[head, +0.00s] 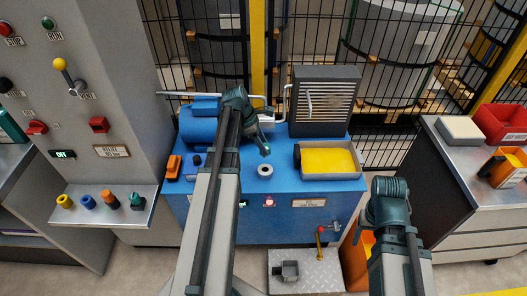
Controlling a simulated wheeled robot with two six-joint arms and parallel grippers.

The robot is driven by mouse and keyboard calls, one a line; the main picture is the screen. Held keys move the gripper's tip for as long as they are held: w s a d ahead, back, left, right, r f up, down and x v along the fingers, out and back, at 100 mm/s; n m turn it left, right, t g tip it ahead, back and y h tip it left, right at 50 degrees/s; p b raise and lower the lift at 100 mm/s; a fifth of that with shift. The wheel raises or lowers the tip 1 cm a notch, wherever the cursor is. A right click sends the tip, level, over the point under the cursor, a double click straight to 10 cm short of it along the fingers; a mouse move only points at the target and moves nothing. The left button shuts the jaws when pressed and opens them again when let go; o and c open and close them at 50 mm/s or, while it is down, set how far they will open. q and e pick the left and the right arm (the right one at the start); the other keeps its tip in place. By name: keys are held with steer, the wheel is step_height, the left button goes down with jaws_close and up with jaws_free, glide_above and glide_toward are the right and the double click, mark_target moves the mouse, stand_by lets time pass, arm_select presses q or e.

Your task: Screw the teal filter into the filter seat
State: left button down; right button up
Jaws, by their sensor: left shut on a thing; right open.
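My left gripper (262,141) reaches over the blue power unit and is shut on a small teal piece, which looks like the teal filter (265,150). The gripper covers most of it. The filter seat looks like the pale ring with a dark hole (265,170) on the unit's top. The held piece is just behind and above this ring in the picture; a gap shows, and I cannot tell its height. My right gripper (389,187) is open and empty, in front and to the right of the unit, with its fingertips hard to make out.
A yellow-filled tray (328,159) and a grey louvred box (324,102) stand on the unit. A panel shelf (75,213) at left holds several coloured fittings. A red bin (502,124) is on the right cabinet. A metal plate (305,286) lies below.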

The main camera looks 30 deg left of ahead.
arm_select(q)
steer(key=shift+d, duration=0.1)
stand_by(0.3)
step_height(320, 180, down, 6)
steer(key=b, duration=0.5)
steer(key=shift+b, duration=0.35)
steer(key=shift+f, duration=0.15)
stand_by(0.9)
steer(key=shift+f+b, duration=1.55)
steer(key=shift+b, duration=0.25)
steer(key=shift+c, duration=1.1)
jaws_free()
steer(key=shift+r, duration=0.15)
steer(key=p+v, duration=1.3)
steer(key=shift+r, duration=0.35)
